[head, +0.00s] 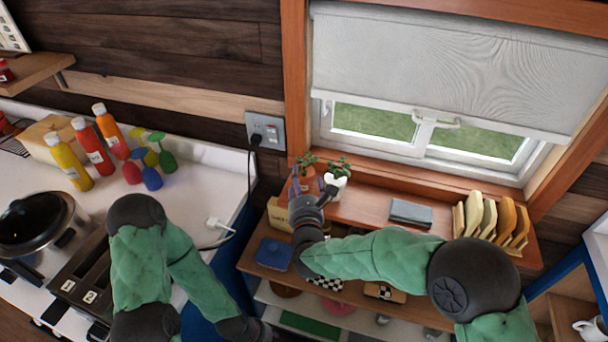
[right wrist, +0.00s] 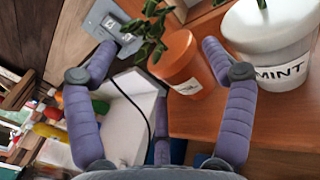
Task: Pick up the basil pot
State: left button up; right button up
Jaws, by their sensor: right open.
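The basil pot, a small terracotta-orange pot (right wrist: 178,68) with leafy green stems and a label too small to read, stands on the wooden sill shelf. In the head view the pot (head: 306,173) is partly hidden by my right gripper (head: 312,188). In the right wrist view my right gripper (right wrist: 160,47) is open, its purple fingers apart and nothing held. The orange pot shows between the fingertips, nearer the right-hand finger; I cannot tell whether they touch. My left arm reaches to the bottom edge, its gripper out of frame.
A white pot labelled MINT (right wrist: 270,45) stands close to the right of the orange pot. A wall socket (head: 265,132) with a cord is at the left.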

aim_at(301, 176)
jog(key=w, duration=0.5)
jog(key=shift+a+r, duration=0.2)
jog(key=shift+a, duration=0.05)
jog(key=shift+c, duration=0.3)
jog(key=shift+s, duration=0.15)
jog(key=c, duration=1.1)
jog(key=shift+o, duration=0.2)
